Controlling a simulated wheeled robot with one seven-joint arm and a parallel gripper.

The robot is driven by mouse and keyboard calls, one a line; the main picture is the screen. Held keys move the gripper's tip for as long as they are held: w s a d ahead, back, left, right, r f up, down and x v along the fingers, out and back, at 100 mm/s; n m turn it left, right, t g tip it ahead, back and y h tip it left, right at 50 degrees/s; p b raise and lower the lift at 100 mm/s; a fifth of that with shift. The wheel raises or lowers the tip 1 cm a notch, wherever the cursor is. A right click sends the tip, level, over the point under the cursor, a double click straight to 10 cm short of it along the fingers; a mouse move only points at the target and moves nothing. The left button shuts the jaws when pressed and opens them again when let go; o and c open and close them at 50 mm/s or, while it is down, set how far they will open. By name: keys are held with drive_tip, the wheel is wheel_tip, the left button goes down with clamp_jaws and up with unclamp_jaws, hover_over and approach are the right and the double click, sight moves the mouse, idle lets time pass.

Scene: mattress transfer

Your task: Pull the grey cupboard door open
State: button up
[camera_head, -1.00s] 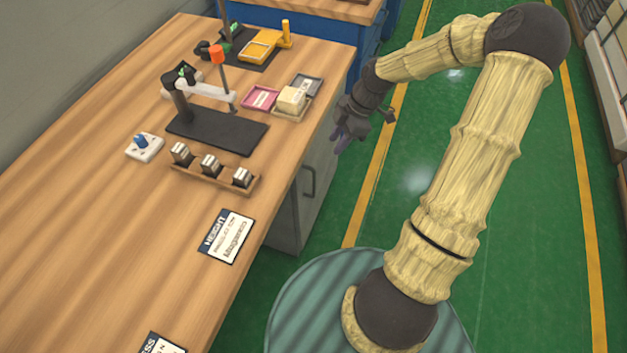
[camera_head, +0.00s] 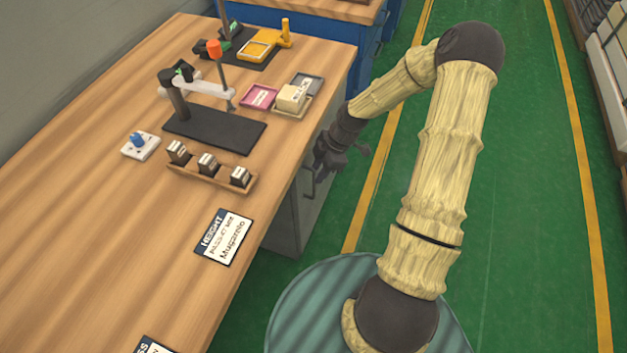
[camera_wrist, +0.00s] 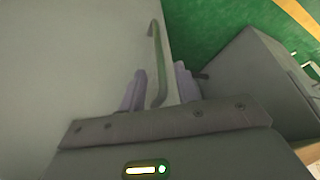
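The grey cupboard door (camera_wrist: 70,60) fills the left of the wrist view, and the grey cupboard (camera_head: 287,222) shows under the wooden table's right edge in the head view. Its bar handle (camera_wrist: 156,50) runs down between the two purple fingers of my gripper (camera_wrist: 160,88). The fingers stand apart on either side of the handle, with a visible gap at least on the right. In the head view my gripper (camera_head: 322,165) is at the cupboard front and hides part of the handle. The door appears shut.
The wooden table (camera_head: 110,230) above holds a black stand (camera_head: 215,130), a small block rack (camera_head: 210,175) and a height card (camera_head: 225,237). Green floor (camera_head: 520,200) lies open to the right. Another grey cabinet (camera_wrist: 245,80) shows at the wrist view's right.

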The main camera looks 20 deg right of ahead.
drive_tip(key=x, duration=0.4)
drive_tip(key=shift+a+f+b, duration=0.1)
drive_tip(key=shift+f+b, duration=0.2)
drive_tip(key=shift+f, duration=0.05)
clamp_jaws()
